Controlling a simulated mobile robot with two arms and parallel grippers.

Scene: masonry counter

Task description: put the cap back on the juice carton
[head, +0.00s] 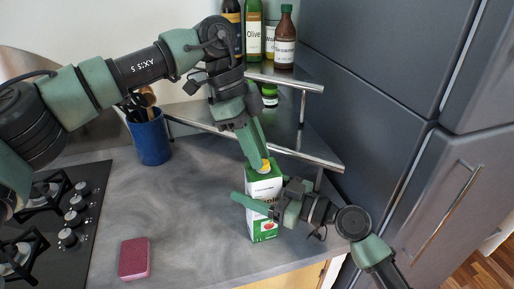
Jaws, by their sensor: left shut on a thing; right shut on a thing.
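The juice carton (262,224) stands upright on the grey counter, white and green with a fruit picture. My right gripper (252,204) is shut on the carton's body from the right, its finger crossing the front. The yellow cap (265,165) is at the carton's top. My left gripper (262,157) comes down from above and is shut on the cap, right at the carton's top. The fingers partly hide the cap, and I cannot tell whether it touches the spout.
A pink sponge (134,258) lies on the counter at the front left, beside the stove (45,230). A blue utensil pot (150,141) stands at the back. A metal corner shelf (300,150) with bottles stands behind the carton. Grey cabinets (380,60) are at right.

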